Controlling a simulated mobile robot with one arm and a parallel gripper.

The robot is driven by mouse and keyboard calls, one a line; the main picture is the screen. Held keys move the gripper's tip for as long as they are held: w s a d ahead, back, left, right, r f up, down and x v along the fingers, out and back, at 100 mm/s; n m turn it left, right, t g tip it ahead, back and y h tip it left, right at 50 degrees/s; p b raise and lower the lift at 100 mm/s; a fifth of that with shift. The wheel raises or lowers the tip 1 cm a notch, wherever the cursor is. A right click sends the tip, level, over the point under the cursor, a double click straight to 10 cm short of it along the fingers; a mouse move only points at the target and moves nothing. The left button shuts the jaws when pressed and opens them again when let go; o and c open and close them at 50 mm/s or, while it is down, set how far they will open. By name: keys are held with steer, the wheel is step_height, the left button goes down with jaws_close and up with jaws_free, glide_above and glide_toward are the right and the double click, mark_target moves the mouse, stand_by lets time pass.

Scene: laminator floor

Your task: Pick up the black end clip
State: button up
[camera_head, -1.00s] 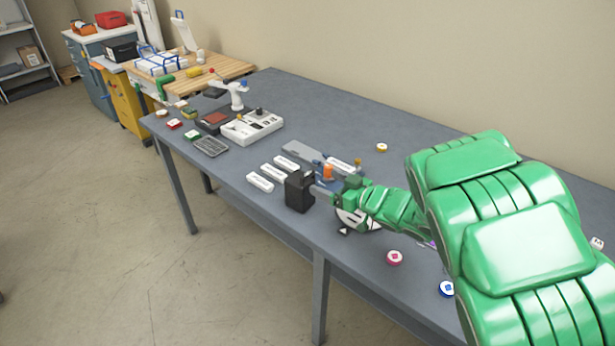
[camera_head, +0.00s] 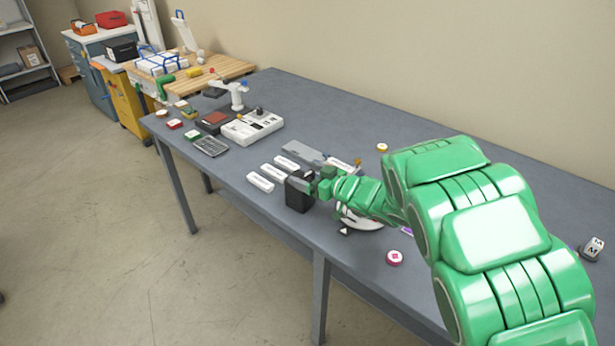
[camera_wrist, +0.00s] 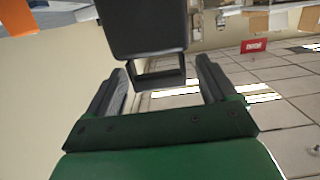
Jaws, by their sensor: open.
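A black block (camera_head: 299,193) stands upright near the table's front edge in the head view. In the wrist view a dark block (camera_wrist: 142,28) fills the top centre, with a square open loop (camera_wrist: 158,78) at its lower end. It looks like the same black piece; whether the loop is the end clip I cannot tell for sure. My gripper (camera_wrist: 162,66) is open, with one finger on each side of the loop and visible gaps. In the head view my gripper (camera_head: 318,187) is at the block's right side and partly overlaps it.
Several white labelled bars (camera_head: 260,182) lie left of the block. A grey tray-like piece (camera_head: 300,151) lies behind. A pink disc (camera_head: 394,257) and a small yellow piece (camera_head: 382,147) lie on the table (camera_head: 225,170). A white machine (camera_head: 252,126) stands farther left.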

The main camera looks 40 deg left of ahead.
steer(key=c, duration=1.1)
